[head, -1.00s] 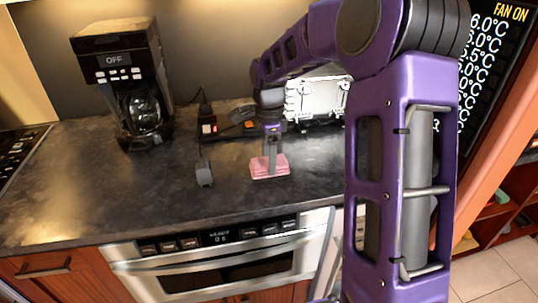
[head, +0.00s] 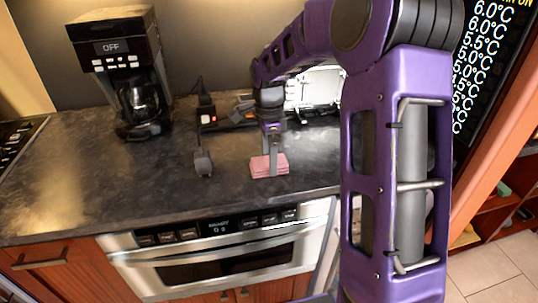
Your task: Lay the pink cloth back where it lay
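The pink cloth (head: 258,169) is a small folded stack over the dark counter, left of my arm's big purple link. My gripper (head: 271,168) points down at it, with its grey fingertips over the middle of the cloth. The fingers look close together and shut on the cloth. The cloth is at or just above the counter top; I cannot tell whether it touches.
A black coffee maker (head: 120,70) stands at the back left. A white case (head: 313,90) is behind my arm. The oven (head: 225,262) is below the counter's front edge.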

